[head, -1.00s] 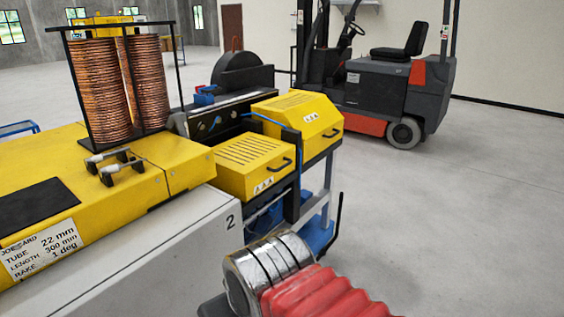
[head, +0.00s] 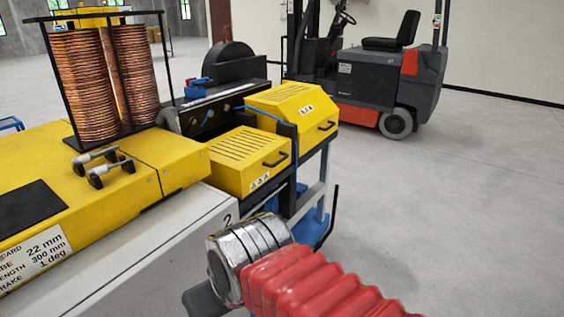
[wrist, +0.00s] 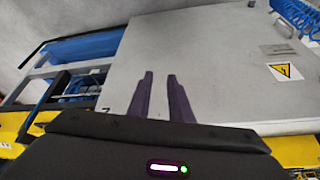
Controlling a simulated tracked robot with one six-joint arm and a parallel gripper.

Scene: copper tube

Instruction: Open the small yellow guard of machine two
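Machine two, marked "2" on its white cabinet (head: 175,240), stands at the left in the head view. At its end are two yellow guards: a nearer slotted one (head: 236,168) with a black handle (head: 277,159), and a farther one (head: 291,104) with its own handle. Both look closed. My gripper (wrist: 160,77) shows in the wrist view as two dark fingers, apart, with nothing between them. They appear over a pale cabinet panel (wrist: 210,60) with a warning label. In the head view my red-sleeved arm is in front of the guards, its gripper mostly hidden.
Copper coils (head: 85,85) stand in a black rack on the machine. A forklift (head: 375,80) is parked behind. The floor at the right is clear. The wrist view also shows a blue coiled hose (wrist: 296,12).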

